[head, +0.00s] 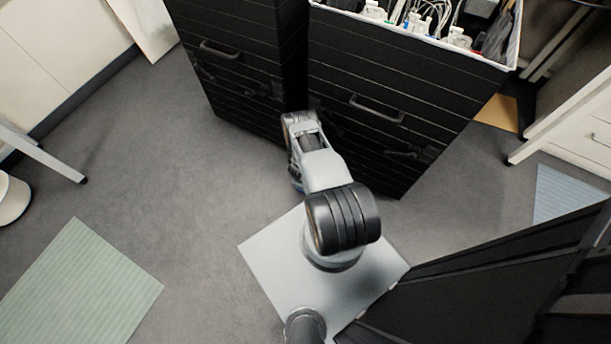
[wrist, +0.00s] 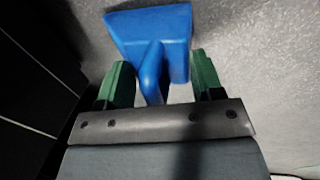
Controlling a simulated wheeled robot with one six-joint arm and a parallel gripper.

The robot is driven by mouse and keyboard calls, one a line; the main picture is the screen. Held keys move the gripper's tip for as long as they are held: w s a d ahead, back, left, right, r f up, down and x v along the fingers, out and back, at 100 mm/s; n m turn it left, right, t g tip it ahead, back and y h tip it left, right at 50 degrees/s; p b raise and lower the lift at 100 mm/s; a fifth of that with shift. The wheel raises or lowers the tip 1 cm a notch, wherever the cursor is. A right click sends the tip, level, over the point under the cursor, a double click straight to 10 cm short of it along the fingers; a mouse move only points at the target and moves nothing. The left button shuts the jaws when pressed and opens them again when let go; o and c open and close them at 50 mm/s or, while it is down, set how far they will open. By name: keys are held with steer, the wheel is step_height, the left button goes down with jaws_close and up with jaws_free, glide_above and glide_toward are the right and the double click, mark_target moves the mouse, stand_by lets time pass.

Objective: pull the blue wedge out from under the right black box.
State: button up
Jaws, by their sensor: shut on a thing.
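The blue wedge (wrist: 150,32) shows in the wrist view, with its broad end over grey floor and its handle (wrist: 152,75) between the green fingers of my gripper (wrist: 161,82). My gripper is shut on the wedge's handle. Bare floor shows beside the wedge's broad end, and I see no box resting on the part in view. In the head view the right black box (head: 375,60) stands upright on the floor, with my arm in front of its left lower corner. The wedge and fingertips are hidden there by my arm.
The left black box (head: 235,55) stands close beside the right one, which is open on top with cables and white items inside. A green mat (head: 80,285) lies at lower left. White furniture (head: 570,120) stands at the right.

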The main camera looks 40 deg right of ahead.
steer(key=shift+s+a+p, duration=0.15)
steer(key=shift+s+a, duration=0.1)
steer(key=shift+a, duration=0.2)
steer(key=shift+s+a+p, duration=0.15)
steer(key=shift+s+a, duration=0.05)
steer(key=shift+a, duration=0.25)
steer(key=shift+f, duration=0.1)
steer(key=o, duration=1.2)
steer(key=shift+c, duration=0.2)
steer(key=shift+r+p, duration=0.35)
steer(key=shift+r, duration=0.15)
step_height(320, 180, up, 13)
steer(key=s+a+p, duration=0.1)
steer(key=a+p, duration=0.1)
steer(key=p, duration=0.4)
steer(key=shift+a+f, duration=0.2)
steer(key=shift+s, duration=0.1)
